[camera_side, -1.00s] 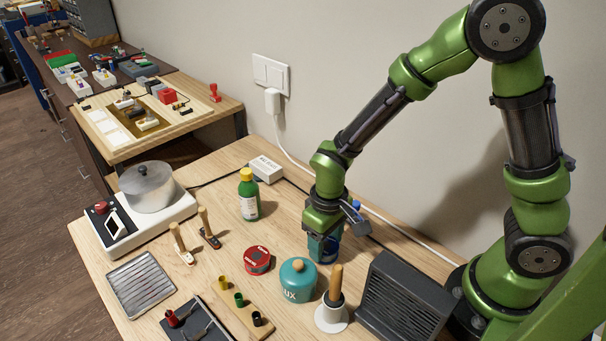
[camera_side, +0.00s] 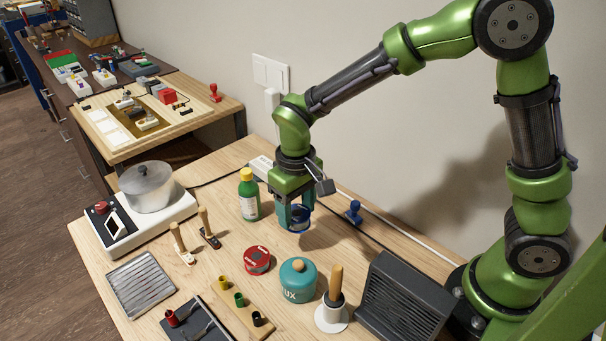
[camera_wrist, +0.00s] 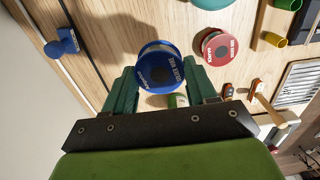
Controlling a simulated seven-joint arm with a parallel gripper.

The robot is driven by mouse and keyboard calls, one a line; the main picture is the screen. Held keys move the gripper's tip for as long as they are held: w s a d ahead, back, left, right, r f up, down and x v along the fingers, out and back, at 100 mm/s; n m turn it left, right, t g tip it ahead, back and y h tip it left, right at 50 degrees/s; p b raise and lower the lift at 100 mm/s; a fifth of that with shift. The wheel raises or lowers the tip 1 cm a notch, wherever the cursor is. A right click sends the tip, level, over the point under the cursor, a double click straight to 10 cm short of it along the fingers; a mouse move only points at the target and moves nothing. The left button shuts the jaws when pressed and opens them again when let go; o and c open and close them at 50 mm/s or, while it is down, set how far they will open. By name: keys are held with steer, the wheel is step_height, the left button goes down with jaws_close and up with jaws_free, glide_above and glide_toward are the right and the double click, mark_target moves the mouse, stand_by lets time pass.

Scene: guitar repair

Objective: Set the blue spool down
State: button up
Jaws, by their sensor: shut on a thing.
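My gripper (camera_side: 294,215) is shut on the blue spool (camera_side: 299,218), which carries a printed label. The wrist view shows the spool (camera_wrist: 160,66) between the tips of my two green fingers (camera_wrist: 158,84). In the side view the spool hangs a little above the wooden table (camera_side: 335,235), with a shadow below it. The fingers partly hide it there.
A red spool (camera_side: 257,260) and a teal pot (camera_side: 298,282) stand in front. A green bottle (camera_side: 248,195) stands close to the left. A blue stamp-like piece (camera_side: 353,212) stands to the right. A dark grey slatted box (camera_side: 405,300) is at front right. Bare table lies between.

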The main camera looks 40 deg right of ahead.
steer(key=w+a+m, duration=0.2)
steer(key=w+a, duration=0.1)
steer(key=w, duration=0.3)
steer(key=d, duration=0.6)
steer(key=d+f, duration=0.1)
steer(key=d, duration=0.6)
steer(key=d+f, duration=0.1)
steer(key=d, duration=0.5)
steer(key=shift+w+d+f, duration=0.1)
steer(key=shift+d+f, duration=0.05)
steer(key=shift+d, duration=0.05)
step_height(320, 180, down, 4)
steer(key=shift+r, duration=0.1)
steer(key=shift+d+f, duration=0.2)
steer(key=shift+f, duration=0.25)
steer(key=shift+f, duration=0.2)
steer(key=o, duration=1.1)
